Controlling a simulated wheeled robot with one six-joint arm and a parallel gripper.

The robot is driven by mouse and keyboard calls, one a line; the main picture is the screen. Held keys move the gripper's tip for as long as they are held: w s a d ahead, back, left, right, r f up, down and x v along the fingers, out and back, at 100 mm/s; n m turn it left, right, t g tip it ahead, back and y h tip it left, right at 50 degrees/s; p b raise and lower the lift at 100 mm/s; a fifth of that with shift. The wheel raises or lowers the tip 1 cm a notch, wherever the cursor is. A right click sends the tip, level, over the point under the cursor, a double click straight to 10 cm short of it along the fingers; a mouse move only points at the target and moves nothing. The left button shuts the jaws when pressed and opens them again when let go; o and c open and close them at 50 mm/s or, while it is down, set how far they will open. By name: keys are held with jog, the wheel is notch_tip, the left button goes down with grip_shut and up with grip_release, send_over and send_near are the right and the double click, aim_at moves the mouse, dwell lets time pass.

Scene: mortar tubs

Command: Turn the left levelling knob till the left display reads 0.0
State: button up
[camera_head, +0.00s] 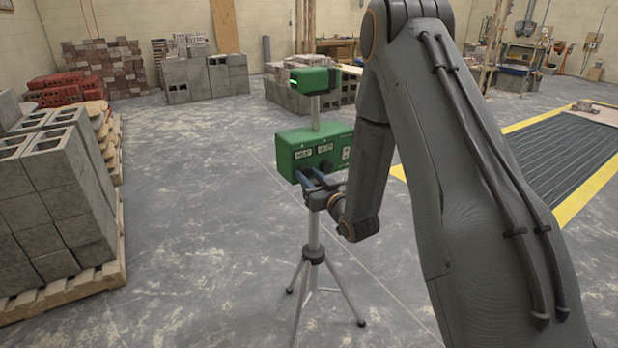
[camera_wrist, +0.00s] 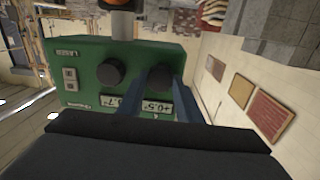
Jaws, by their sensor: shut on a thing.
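The green levelling instrument (camera_head: 290,139) stands on a tripod (camera_head: 314,252). In the wrist view it appears upside down, so its left knob (camera_wrist: 159,76) is on the right there and its right knob (camera_wrist: 111,72) on the left. The left display (camera_head: 303,154) reads about +0.5°. The right display (camera_head: 325,149) shows a negative value ending in .7°, its first digit unclear. My gripper (camera_head: 308,178) has its blue fingers shut on the left knob, one on each side. The fingers mostly hide that knob in the head view.
Grey blocks (camera_head: 60,185) stand on a pallet at the left. More blocks (camera_head: 207,78) and red bricks (camera_head: 105,62) are at the back. A dark mat with a yellow border (camera_head: 560,150) lies at the right. The floor around the tripod is clear.

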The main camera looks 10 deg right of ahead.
jog(key=n+b, duration=0.3)
jog(key=shift+f+n, duration=0.15)
jog(key=shift+n, duration=0.25)
jog(key=n+b, duration=0.3)
jog(key=shift+n, duration=0.4)
jog(key=n+b, duration=0.4)
jog(key=shift+f+y, duration=0.1)
jog(key=shift+y, duration=0.2)
jog(key=shift+n+b, duration=1.2)
jog(key=shift+n, duration=0.5)
jog(key=o, duration=1)
jog(key=shift+o, duration=0.2)
